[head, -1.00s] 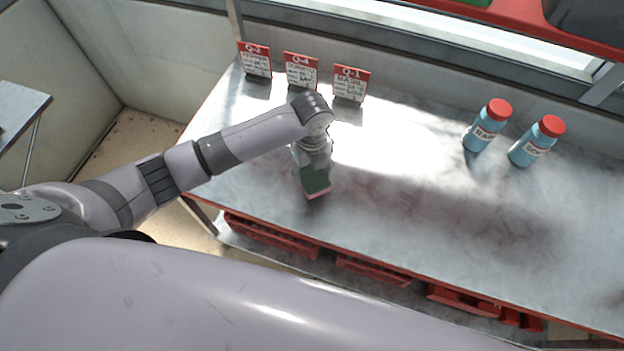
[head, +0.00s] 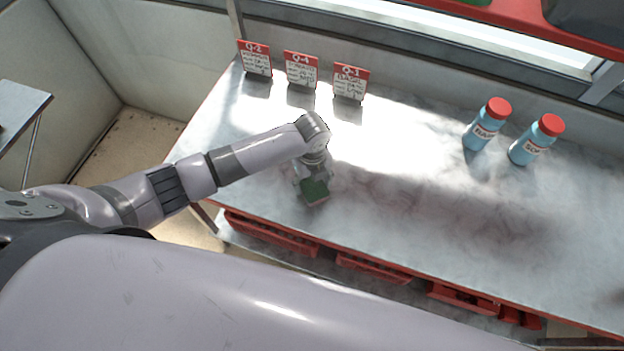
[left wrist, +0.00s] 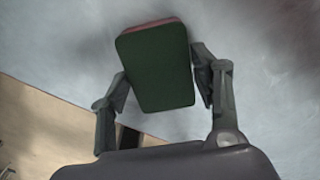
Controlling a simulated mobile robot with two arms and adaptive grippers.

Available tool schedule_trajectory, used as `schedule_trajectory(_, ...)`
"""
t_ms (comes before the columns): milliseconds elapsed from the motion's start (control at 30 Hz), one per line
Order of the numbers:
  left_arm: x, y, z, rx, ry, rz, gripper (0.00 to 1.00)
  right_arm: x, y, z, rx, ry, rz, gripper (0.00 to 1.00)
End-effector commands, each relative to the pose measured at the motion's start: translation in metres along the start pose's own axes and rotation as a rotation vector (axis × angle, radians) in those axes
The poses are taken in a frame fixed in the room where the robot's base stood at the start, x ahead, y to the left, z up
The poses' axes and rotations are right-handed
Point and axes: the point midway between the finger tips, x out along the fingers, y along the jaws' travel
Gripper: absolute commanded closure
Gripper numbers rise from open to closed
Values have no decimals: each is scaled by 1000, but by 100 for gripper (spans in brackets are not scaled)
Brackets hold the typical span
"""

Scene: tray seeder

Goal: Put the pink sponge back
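The pink sponge (head: 314,191) shows mostly its green scrub face, at the near left part of the grey table (head: 400,210). In the left wrist view the sponge (left wrist: 158,68) lies between the two fingers, with a thin pink edge along its top. My left gripper (head: 312,177) reaches down over it, and its fingertips (left wrist: 160,75) appear to touch the sponge's sides, shut on it. The sponge is at or just above the tabletop; I cannot tell if it touches. My right gripper is not in view.
Three red-topped label cards (head: 254,60) (head: 300,70) (head: 350,84) stand along the table's back left. Two blue bottles with red caps (head: 487,124) (head: 537,139) stand at the back right. Red trays (head: 270,236) sit under the front edge. The table's middle is clear.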

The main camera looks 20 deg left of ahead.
Motion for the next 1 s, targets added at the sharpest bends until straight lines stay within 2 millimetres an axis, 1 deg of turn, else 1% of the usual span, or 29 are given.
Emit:
schedule_trajectory(33, 0, 0, 0, 0, 0, 0, 37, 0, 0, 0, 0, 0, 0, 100)
schedule_trajectory(200, 0, 0, 0, 0, 0, 0, 27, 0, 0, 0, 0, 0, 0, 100)
schedule_trajectory(467, -1, 0, 0, 0, 0, -1, 27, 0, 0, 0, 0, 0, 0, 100)
schedule_trajectory(567, -5, 0, 0, 0, 0, -1, 27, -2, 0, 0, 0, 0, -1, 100)
schedule_trajectory(667, -17, -2, 1, 0, -2, -4, 27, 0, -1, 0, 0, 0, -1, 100)
schedule_trajectory(767, -36, -1, 1, 1, -3, -5, 27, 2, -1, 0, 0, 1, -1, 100)
schedule_trajectory(1000, -88, -2, 1, 1, -2, -5, 27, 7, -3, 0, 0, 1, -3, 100)
